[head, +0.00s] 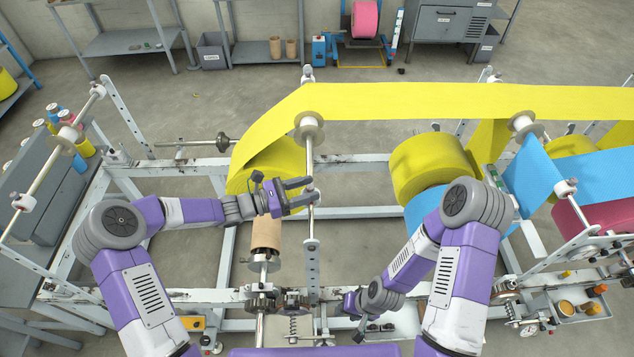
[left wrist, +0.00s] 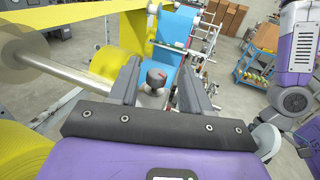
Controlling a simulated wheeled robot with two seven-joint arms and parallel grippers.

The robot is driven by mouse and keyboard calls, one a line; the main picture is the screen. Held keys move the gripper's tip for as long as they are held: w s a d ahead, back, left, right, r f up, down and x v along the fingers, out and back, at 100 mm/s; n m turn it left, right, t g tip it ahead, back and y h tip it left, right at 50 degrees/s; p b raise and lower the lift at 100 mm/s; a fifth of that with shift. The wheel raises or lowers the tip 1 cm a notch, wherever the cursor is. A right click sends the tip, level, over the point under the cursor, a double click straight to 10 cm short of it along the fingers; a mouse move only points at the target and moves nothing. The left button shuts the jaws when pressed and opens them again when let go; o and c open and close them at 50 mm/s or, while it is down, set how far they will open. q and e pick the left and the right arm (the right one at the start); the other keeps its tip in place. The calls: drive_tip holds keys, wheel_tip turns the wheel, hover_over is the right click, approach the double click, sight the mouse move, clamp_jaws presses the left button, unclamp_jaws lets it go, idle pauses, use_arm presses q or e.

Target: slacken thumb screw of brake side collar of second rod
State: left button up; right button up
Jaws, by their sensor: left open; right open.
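My left gripper (head: 304,194) is open, its fingers pointing right at the near part of the second rod (head: 310,160). In the left wrist view, a dark round thumb screw (left wrist: 156,77) with a red mark shows between the two open fingers (left wrist: 160,88). It sits on a pale metal collar (left wrist: 153,92), mostly hidden behind the gripper's base. I cannot tell whether the fingers touch the screw. A wide flanged roller (head: 309,126) sits farther along the rod, under the yellow web. My right gripper (head: 347,304) is low near the frame's front rail; its fingers are hardly visible.
The yellow web (head: 420,101) runs right from above the rod. A yellow roll (head: 265,165) and brown core (head: 266,234) lie just left of the rod. An upright perforated post (head: 311,265) and gears (head: 262,301) stand in front. Another yellow roll (head: 425,165) is at right.

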sight(307, 189)
use_arm(q)
drive_tip(key=shift+w+x, duration=0.2)
drive_tip(key=shift+x, duration=1.05)
drive_tip(key=shift+d+f, duration=0.15)
drive_tip(key=shift+d, duration=0.2)
drive_tip(key=shift+c, duration=0.3)
